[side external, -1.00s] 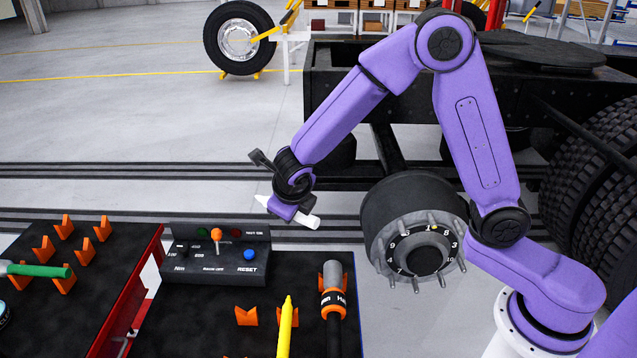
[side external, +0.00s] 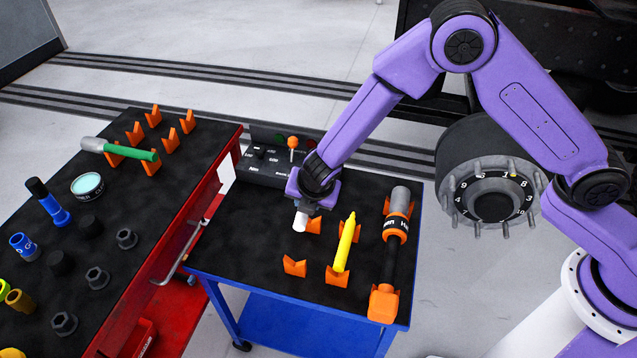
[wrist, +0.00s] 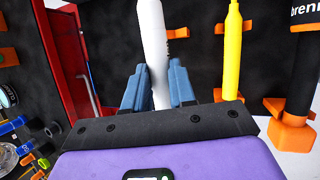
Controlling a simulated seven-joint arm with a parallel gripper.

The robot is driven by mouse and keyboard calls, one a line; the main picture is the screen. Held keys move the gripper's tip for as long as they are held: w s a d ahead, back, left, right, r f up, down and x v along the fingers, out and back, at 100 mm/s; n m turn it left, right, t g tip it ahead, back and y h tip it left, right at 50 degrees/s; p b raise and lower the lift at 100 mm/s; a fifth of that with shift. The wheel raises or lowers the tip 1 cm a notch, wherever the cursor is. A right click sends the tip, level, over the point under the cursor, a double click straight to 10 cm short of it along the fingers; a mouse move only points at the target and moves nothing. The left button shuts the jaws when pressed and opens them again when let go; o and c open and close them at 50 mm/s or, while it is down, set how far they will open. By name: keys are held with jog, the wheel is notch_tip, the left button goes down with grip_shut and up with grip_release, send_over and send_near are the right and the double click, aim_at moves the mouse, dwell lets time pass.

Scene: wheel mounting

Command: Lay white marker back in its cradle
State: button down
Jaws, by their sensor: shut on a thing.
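The white marker (side external: 300,221) is held in my gripper (side external: 310,203) over the black top of the blue cart. In the wrist view the white marker (wrist: 153,42) stands between the two blue-grey fingers (wrist: 157,85), which are shut on it. Its cradle looks to be the pair of empty orange holders left of the yellow marker: a near one (side external: 294,267) and a far one (side external: 313,226), partly hidden by the marker and gripper. The far one also shows beside the marker in the wrist view (wrist: 178,33). I cannot tell whether marker and holder touch.
The yellow marker (side external: 346,243) lies in the neighbouring holders, just right. Further right is a torque tool (side external: 395,228) in orange supports. A control box (side external: 265,165) stands at the back. The red cart (side external: 100,230) at left holds sockets and a green-handled tool.

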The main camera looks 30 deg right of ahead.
jog(key=shift+s+a+f+m, duration=0.15)
jog(key=shift+a+f+m, duration=0.35)
jog(key=shift+a, duration=0.05)
notch_tip(320, 180, down, 7)
dwell(0.9)
jog(key=shift+f, duration=0.15)
dwell(0.9)
jog(key=shift+f, duration=0.75)
jog(key=shift+f, duration=0.6)
jog(key=c, duration=0.8)
grip_release()
jog(key=shift+c, duration=0.2)
